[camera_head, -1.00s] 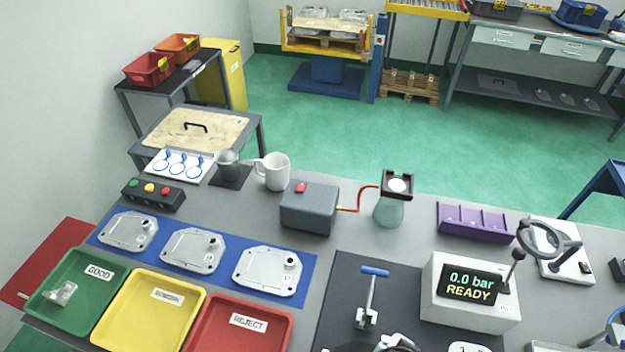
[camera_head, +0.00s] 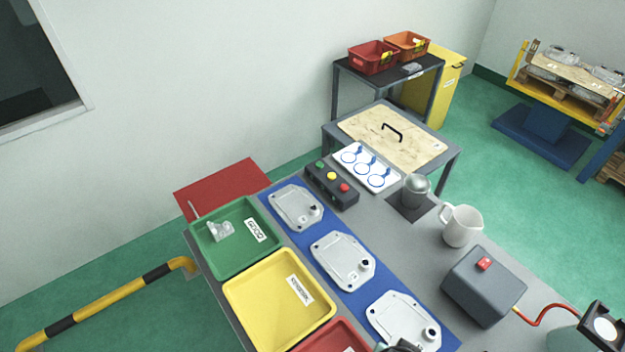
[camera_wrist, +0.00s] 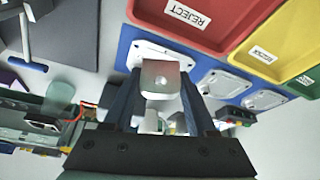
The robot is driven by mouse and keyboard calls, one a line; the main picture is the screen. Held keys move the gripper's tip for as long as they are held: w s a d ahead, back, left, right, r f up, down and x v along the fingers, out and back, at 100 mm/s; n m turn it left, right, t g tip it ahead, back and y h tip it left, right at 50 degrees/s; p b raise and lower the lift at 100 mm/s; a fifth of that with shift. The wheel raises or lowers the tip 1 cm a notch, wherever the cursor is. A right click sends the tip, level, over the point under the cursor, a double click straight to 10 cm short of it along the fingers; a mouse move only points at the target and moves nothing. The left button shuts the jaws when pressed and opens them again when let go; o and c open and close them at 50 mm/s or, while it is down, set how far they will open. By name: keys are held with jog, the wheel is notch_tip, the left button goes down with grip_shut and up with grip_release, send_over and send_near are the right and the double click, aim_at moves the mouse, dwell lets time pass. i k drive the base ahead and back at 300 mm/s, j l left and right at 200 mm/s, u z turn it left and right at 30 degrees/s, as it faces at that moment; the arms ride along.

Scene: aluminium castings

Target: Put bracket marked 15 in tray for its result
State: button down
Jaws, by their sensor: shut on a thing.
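My gripper (camera_wrist: 160,98) is shut on a pale metal bracket (camera_wrist: 161,76) in the wrist view. I cannot read a number on the bracket. In the head view only a dark bit of my arm shows at the bottom edge. The green tray marked GOOD (camera_head: 205,262) holds another small bracket (camera_head: 221,231). The yellow tray (camera_head: 236,305), its label apparently REWORK, is empty where seen. The red tray (camera_head: 335,338) is cut off in the head view; in the wrist view its label reads REJECT (camera_wrist: 187,14). The held bracket is above the bench, apart from the trays.
Several cast plates lie on a blue mat (camera_head: 325,248) beside the trays. A three-button box (camera_head: 332,186), grey cup (camera_head: 415,190), white mug (camera_head: 461,225) and grey box with red switch (camera_head: 484,286) stand behind. A yellow-black rail (camera_head: 110,303) runs at left.

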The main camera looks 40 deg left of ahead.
aim_at(283, 324)
jog(key=i+l+u, duration=0.15)
jog(key=u, duration=0.35)
jog(key=i+l+u, duration=0.1)
jog(key=u, duration=0.4)
jog(key=l+u, duration=0.65)
jog(key=u, duration=0.3)
jog(key=l+u, duration=0.25)
jog(key=u, duration=0.25)
jog(key=l+u, duration=0.25)
jog(key=u, duration=0.25)
